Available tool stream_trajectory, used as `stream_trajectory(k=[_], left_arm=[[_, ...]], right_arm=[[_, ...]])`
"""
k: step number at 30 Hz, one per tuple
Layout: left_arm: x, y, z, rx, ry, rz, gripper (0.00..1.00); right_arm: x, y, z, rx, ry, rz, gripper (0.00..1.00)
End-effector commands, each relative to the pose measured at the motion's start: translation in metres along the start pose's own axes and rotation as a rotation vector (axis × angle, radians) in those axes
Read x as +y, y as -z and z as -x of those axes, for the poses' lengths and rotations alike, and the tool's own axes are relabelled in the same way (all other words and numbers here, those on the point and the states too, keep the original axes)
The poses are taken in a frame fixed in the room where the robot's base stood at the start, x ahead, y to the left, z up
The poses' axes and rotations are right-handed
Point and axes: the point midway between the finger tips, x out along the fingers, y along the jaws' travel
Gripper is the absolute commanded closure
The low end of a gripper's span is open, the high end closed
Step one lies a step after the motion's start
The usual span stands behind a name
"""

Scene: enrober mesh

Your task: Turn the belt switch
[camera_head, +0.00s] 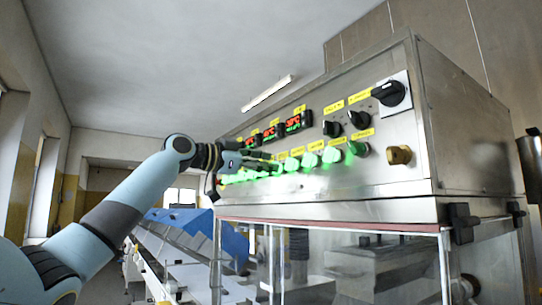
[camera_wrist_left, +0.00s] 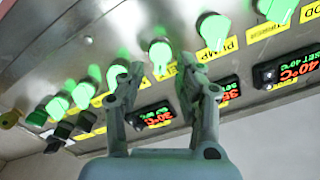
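A row of green lit switches runs along the steel control panel (camera_head: 370,165). I cannot tell for sure which is the belt switch, as most labels are too small or partly covered. My left gripper (camera_head: 250,161) reaches the row from the left in the head view. In the left wrist view, the left gripper (camera_wrist_left: 163,75) is open, its two fingers apart. One green switch (camera_wrist_left: 160,54) shows between and just beyond the fingertips; contact cannot be made out. A neighbouring green switch (camera_wrist_left: 213,30) has a label reading PUMP. My right gripper is not in view.
Red and green displays (camera_head: 299,121) sit above the switches. Black rotary knobs (camera_head: 389,93) and a brass-coloured fitting (camera_head: 399,155) are at the panel's right end. A clear-walled enclosure (camera_head: 330,262) is below, with a blue-covered conveyor (camera_head: 205,232) behind.

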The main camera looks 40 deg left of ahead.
Motion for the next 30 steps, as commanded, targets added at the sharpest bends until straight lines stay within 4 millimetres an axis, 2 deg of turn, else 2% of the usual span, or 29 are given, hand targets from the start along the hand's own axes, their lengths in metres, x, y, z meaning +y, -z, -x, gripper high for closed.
stream_trajectory(k=[1,6,14,22,30], left_arm=[[-0.002,0.003,-0.007,0.002,0.001,0.002,0.65],[0.000,0.000,-0.018,0.000,0.000,-0.001,0.65],[0.000,-0.001,-0.019,-0.001,0.001,-0.002,0.65],[0.000,-0.001,-0.019,-0.001,0.001,-0.001,0.99],[0.000,-0.001,-0.019,0.000,0.001,0.001,1.00]], right_arm=[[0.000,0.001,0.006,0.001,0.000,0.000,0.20],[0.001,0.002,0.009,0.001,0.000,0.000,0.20],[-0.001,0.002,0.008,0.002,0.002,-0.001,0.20],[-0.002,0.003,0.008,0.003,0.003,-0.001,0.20],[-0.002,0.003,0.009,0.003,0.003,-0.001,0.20]])
